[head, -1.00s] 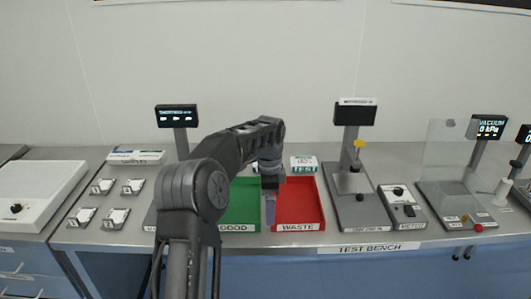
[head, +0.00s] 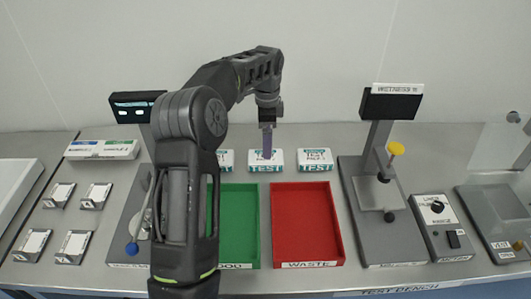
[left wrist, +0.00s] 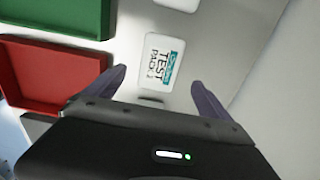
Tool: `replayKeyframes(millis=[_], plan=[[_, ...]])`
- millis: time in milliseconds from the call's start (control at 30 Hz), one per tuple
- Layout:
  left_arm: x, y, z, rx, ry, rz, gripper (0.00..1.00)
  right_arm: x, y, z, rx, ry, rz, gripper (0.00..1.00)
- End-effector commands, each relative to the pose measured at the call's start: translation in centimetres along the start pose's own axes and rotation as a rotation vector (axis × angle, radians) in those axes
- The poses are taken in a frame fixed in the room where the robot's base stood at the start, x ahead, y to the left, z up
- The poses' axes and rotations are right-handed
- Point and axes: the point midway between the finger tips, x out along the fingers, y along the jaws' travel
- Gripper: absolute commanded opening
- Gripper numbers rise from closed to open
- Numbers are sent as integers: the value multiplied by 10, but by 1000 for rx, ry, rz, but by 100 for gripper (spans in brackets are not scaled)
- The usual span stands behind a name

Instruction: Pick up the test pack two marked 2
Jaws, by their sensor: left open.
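Three white test packs with teal print stand in a row behind the trays. The middle pack (head: 276,168) is partly hidden by my left gripper (head: 267,154), which points down in front of or over it. In the left wrist view the pack (left wrist: 158,58) reads TEST PACK with a small mark that looks like 2. It lies ahead of and between my open, empty fingers (left wrist: 160,80), apart from them. The right pack (head: 314,159) seems marked 3. The left pack (head: 227,160) is partly behind my arm. My right gripper is not in view.
A green tray (head: 253,215) and a red WASTE tray (head: 341,235) stand in front of the packs. A grey stand with a screen (head: 390,103) is to the right. A long box (head: 103,149) and several small fixtures lie left. The wall is behind.

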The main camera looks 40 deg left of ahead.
Motion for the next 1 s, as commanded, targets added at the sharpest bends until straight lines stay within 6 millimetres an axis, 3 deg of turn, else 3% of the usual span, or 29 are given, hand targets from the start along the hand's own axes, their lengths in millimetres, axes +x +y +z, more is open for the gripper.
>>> replayKeyframes(millis=[200, 500, 767, 1000], plan=[[2, 0, 0, 0, 0, 1, 94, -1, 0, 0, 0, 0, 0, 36], [26, 0, 0, 0, 0, 1, 94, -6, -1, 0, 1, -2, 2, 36], [27, 0, 0, 0, 0, 1, 94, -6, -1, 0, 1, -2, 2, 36], [48, 1, 3, 0, -2, 5, 94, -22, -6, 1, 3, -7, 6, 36]])
